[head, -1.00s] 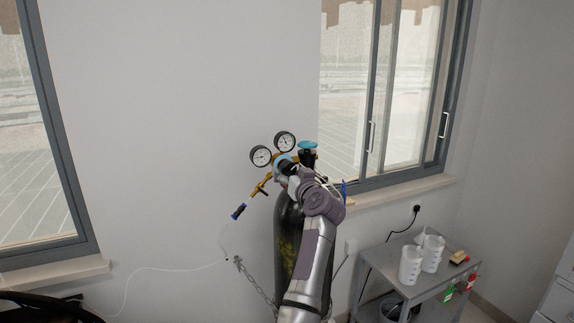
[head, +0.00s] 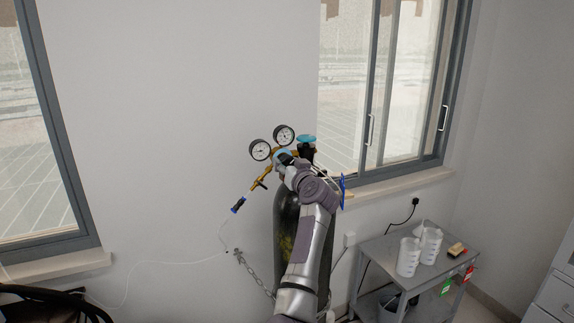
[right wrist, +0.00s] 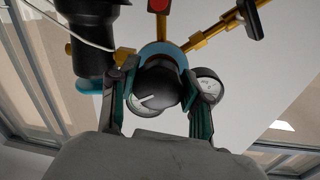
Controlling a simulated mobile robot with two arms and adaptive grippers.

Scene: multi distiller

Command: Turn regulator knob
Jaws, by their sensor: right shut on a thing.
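The regulator knob (right wrist: 160,85) is a round black knob in front of a blue ring on the brass regulator (right wrist: 192,42). In the right wrist view my right gripper (right wrist: 158,92) has one finger on each side of the knob and is shut on it. In the head view the right gripper (head: 285,160) is at the regulator, and the knob is largely hidden by it. Two round gauges (head: 260,149) sit above the regulator on top of a dark gas cylinder (head: 287,222). My left gripper is not in view.
A blue-topped cylinder valve (head: 307,139) stands just right of the knob. A chain (head: 254,276) and a thin hose (head: 150,270) are at the cylinder's left. A grey cart (head: 385,250) with white jugs stands at the right. The wall left of the gauges is clear.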

